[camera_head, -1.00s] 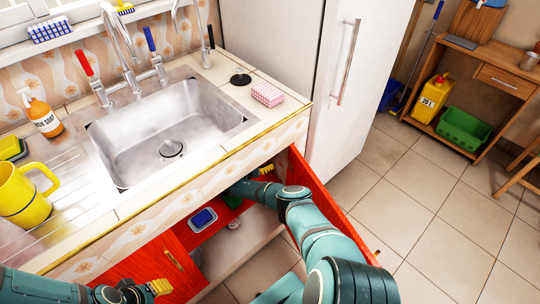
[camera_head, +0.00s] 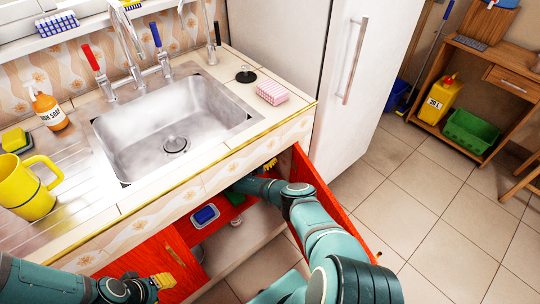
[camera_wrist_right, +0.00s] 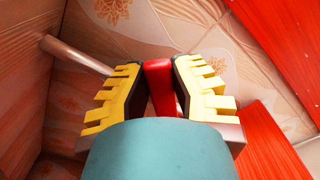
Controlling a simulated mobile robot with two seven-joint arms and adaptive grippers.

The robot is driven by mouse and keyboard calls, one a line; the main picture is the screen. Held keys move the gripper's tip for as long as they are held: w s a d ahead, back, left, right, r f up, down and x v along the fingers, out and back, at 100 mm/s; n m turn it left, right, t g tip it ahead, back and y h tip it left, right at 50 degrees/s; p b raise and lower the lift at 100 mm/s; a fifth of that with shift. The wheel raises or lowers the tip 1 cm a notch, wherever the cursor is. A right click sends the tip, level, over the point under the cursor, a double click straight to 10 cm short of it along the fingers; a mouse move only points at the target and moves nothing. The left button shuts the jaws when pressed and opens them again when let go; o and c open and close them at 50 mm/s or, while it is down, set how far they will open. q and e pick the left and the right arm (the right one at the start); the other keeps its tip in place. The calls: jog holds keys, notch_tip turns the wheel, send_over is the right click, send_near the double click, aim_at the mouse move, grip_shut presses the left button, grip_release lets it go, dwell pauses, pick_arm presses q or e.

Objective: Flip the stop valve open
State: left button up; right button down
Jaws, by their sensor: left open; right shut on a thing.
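The stop valve's red handle (camera_wrist_right: 160,86) shows in the right wrist view, upright between the yellow finger pads of my right gripper (camera_wrist_right: 160,84). The gripper is shut on it. A metal pipe (camera_wrist_right: 75,53) runs in from the left behind the fingers; the valve body is hidden. In the head view my right arm reaches into the open cabinet under the sink, and only a bit of yellow finger (camera_head: 268,165) shows; the handle is hidden there. My left gripper (camera_head: 164,281) is open and empty, low beside the left red cabinet door (camera_head: 180,250).
The right red door (camera_head: 318,185) stands open beside my right arm. A blue sponge (camera_head: 206,215) lies inside the cabinet. The sink (camera_head: 165,125) and counter are above. A white fridge (camera_head: 285,50) stands to the right, with clear tiled floor (camera_head: 430,210) beyond.

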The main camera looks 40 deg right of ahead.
jog(key=shift+d, duration=0.1)
jog(key=shift+w+r+n, duration=0.35)
jog(key=shift+w+n, duration=0.05)
jog(key=shift+n, duration=0.3)
jog(key=shift+w+r+n, duration=0.3)
jog(key=shift+w+n, duration=0.05)
jog(key=shift+n, duration=0.35)
jog(key=c, duration=0.8)
grip_release()
jog(key=shift+d, duration=0.1)
jog(key=shift+s+a, duration=0.2)
jog(key=shift+a, duration=1.7)
jog(key=shift+s+a, duration=0.15)
jog(key=shift+a, duration=1.75)
